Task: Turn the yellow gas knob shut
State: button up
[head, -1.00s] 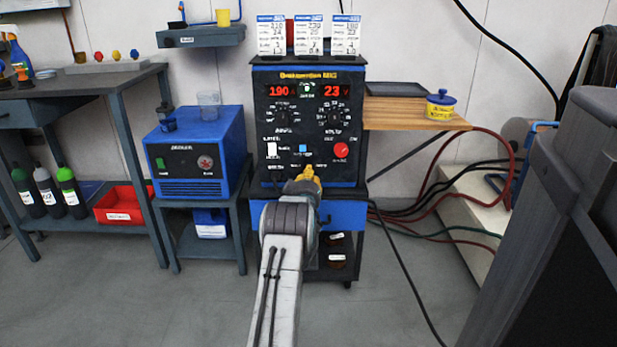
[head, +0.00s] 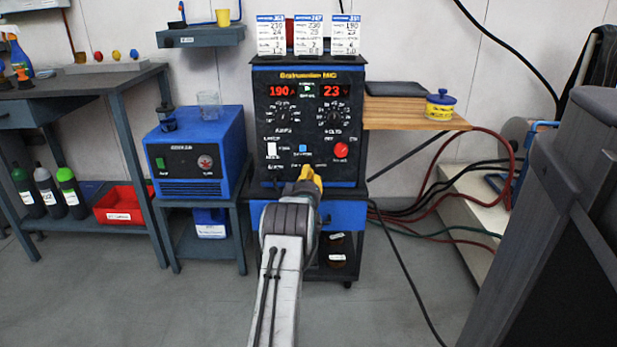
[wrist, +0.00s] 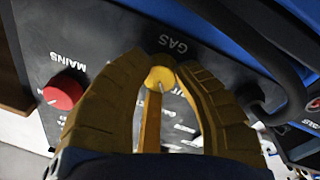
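The yellow gas knob (wrist: 157,79) sits on the dark panel of the welding machine (head: 262,150), beside the printed word GAS in the wrist view. It has a round cap with a pale line, and a long yellow bar runs down from it in that view. My gripper (wrist: 168,66) has its two yellow-brown fingers on either side of the knob, with the tips closed in against its cap. In the head view my gripper (head: 310,176) is at the lower front of the machine and hides the knob.
A red mains knob (wrist: 63,92) is left of the fingers in the wrist view; it also shows in the head view (head: 341,149). A dark cable (wrist: 270,45) passes on the right. A wooden side shelf (head: 405,115) holds a yellow pot (head: 440,107).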

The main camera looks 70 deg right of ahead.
jog(key=o, duration=0.5)
jog(key=shift+w+r, duration=0.2)
jog(key=shift+w, duration=0.1)
jog(key=shift+o, duration=0.2)
jog(key=shift+s+f, duration=0.1)
jog(key=shift+s+a, duration=0.1)
jog(key=shift+a, duration=0.05)
jog(key=v, duration=1.1)
jog(key=shift+a, duration=0.3)
jog(key=shift+s+f, duration=0.1)
